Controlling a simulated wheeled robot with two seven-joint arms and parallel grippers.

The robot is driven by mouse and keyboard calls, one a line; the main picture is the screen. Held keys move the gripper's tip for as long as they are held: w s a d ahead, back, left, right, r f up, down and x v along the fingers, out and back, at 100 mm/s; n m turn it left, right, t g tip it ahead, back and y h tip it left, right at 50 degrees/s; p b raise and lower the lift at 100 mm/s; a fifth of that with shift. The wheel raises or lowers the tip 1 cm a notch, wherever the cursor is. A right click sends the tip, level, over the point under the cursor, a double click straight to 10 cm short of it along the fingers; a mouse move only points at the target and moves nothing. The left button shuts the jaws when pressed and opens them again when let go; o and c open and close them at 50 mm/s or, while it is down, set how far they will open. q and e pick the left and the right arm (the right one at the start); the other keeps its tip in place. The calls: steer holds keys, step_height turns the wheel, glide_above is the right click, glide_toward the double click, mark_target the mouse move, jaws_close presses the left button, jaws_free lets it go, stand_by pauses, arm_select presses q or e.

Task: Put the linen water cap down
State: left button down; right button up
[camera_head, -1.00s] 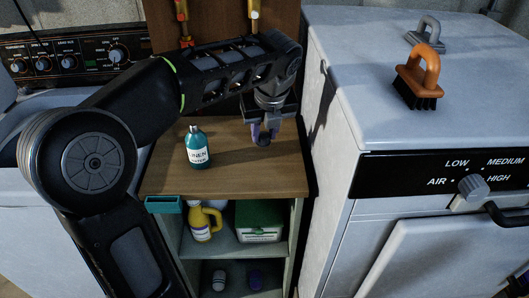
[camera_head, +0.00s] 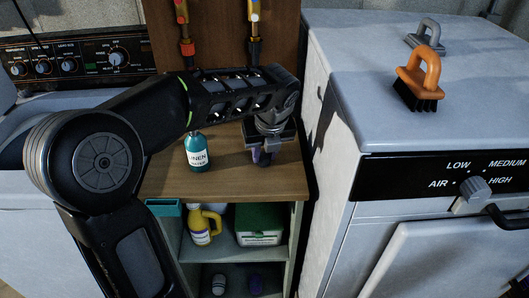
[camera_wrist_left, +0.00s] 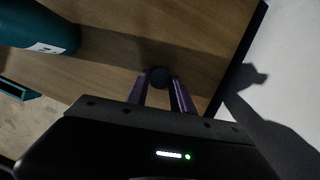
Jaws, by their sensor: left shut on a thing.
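The teal linen water bottle (camera_head: 198,158) stands upright on the wooden top of the small cabinet (camera_head: 225,185), with its top hidden behind my arm. Part of the bottle (camera_wrist_left: 38,25) also shows at the upper left of the wrist view. My left gripper (camera_head: 262,159) points down over the wooden top, to the right of the bottle and apart from it. Its purple fingers are shut on a small dark round cap (camera_wrist_left: 160,77), seen between the fingertips in the wrist view. The cap is low near the wood; I cannot tell whether it touches. My right gripper is not in view.
An orange brush (camera_head: 420,80) and a grey brush (camera_head: 427,35) sit on the white machine (camera_head: 380,120) at right. A yellow bottle (camera_head: 204,228) and green box (camera_head: 260,222) are on the shelf below. The wood around my gripper is clear.

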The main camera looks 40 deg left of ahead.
arm_select(q)
steer(key=c, duration=1.1)
jaws_free()
steer(key=shift+f, duration=0.1)
steer(key=p+v, duration=0.1)
steer(key=v, duration=1.1)
